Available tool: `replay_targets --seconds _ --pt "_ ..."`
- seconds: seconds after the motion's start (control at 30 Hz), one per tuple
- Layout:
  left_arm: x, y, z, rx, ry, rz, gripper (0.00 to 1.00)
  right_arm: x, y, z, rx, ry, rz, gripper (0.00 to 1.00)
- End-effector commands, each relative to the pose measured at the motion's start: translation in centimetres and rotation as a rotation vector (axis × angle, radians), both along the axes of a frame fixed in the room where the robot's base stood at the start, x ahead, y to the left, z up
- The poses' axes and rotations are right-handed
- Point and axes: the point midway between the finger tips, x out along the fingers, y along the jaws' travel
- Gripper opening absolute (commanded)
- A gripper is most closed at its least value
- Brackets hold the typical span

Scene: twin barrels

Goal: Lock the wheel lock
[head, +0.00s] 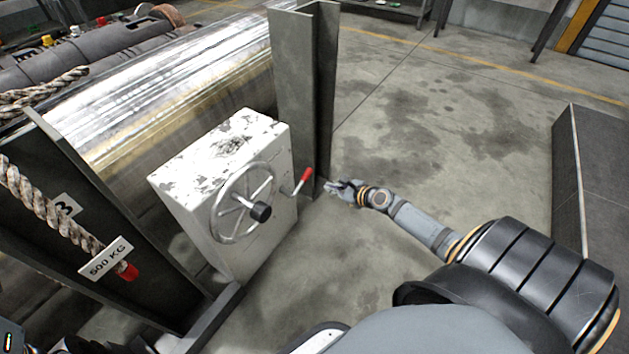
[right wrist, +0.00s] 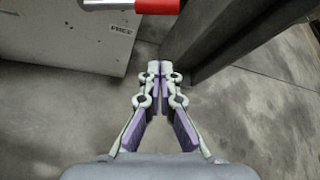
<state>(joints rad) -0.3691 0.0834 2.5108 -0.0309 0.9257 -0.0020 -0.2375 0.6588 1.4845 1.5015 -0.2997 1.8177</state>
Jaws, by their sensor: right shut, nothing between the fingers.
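The wheel lock's white, worn metal box (head: 222,163) stands left of centre in the head view, with a spoked handwheel (head: 219,219) with a black knob on its front. A lever with a red grip (head: 304,178) sticks out from the box's right side. My right gripper (head: 334,186) is to the right of the red grip, apart from it. In the right wrist view its fingers (right wrist: 161,68) are together and empty. The red grip (right wrist: 157,5) crosses the top of that view, beyond the fingertips. The box (right wrist: 75,35) shows behind it with a small label. My left gripper is not seen.
A steel post (head: 293,80) rises behind the box and also shows in the right wrist view (right wrist: 215,45). A large shiny barrel (head: 170,85) lies behind the box. A rope (head: 45,210) with a 500 KG tag hangs at left. Floor to the right is clear up to a dark panel (head: 595,180).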

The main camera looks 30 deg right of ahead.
Motion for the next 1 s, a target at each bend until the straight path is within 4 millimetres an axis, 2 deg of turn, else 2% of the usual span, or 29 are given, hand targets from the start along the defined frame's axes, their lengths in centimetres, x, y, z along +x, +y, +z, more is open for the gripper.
replay_targets --seconds 0.03,0.13,0.3,0.33,0.4,0.57,1.0 --pt "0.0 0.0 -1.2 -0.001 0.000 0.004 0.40 1.1 0.2 -1.0 0.004 -0.006 -0.003 0.00" --pt "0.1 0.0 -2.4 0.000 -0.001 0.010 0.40 3.0 0.6 -2.3 0.002 -0.005 -0.002 0.00" --pt "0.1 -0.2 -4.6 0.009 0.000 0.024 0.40 6.1 1.2 -3.9 0.002 -0.004 -0.001 0.00" --pt "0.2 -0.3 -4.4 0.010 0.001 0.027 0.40 6.4 1.3 -3.7 0.001 -0.003 0.000 0.00" --pt "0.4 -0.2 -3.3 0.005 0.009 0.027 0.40 6.2 1.8 -1.6 -0.003 -0.001 0.003 0.00" --pt "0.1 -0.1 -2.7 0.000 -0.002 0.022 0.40 6.2 2.5 -0.1 -0.001 -0.001 0.001 0.00" --pt "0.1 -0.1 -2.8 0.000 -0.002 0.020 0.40 6.2 2.7 0.3 -0.002 0.000 -0.001 0.00"
